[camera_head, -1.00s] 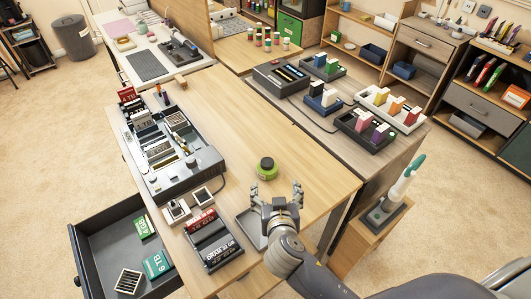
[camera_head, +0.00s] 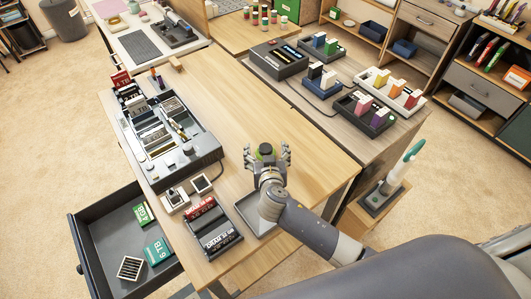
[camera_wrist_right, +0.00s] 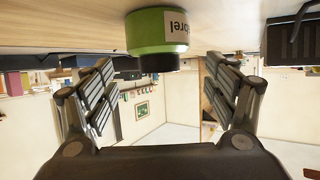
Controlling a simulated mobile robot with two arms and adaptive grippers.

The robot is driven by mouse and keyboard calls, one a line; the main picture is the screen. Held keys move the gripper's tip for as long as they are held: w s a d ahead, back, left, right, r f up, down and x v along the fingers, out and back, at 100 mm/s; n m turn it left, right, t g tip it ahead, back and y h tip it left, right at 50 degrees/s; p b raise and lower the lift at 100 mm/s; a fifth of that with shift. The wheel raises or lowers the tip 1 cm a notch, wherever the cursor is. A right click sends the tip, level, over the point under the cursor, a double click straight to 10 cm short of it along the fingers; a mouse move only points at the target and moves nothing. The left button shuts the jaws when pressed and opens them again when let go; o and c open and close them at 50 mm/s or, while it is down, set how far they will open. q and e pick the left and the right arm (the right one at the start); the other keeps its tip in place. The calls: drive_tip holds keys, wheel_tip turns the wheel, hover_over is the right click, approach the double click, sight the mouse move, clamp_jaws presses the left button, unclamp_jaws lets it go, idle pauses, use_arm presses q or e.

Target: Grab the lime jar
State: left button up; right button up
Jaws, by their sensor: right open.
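The lime jar (camera_head: 266,150) stands on the wooden table, with a dark lid on top. In the right wrist view, which is upside down, the lime green jar (camera_wrist_right: 148,32) shows a pale label and its black lid. My right gripper (camera_head: 267,156) is open, with a finger on either side of the jar in the head view. In the wrist view the open fingers (camera_wrist_right: 160,75) show gaps on both sides of the jar and do not appear to touch it. My left gripper is not in view.
A black organiser (camera_head: 165,135) stands left of the jar, with a red and black drive box (camera_head: 212,228) in front of it. A drawer (camera_head: 105,225) hangs open at the left. A grey tray (camera_head: 245,213) lies under my right arm. The table beyond the jar is clear.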

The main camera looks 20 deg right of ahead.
drive_tip(key=shift+x, duration=1.4)
drive_tip(key=shift+f, duration=0.1)
drive_tip(key=c, duration=1.2)
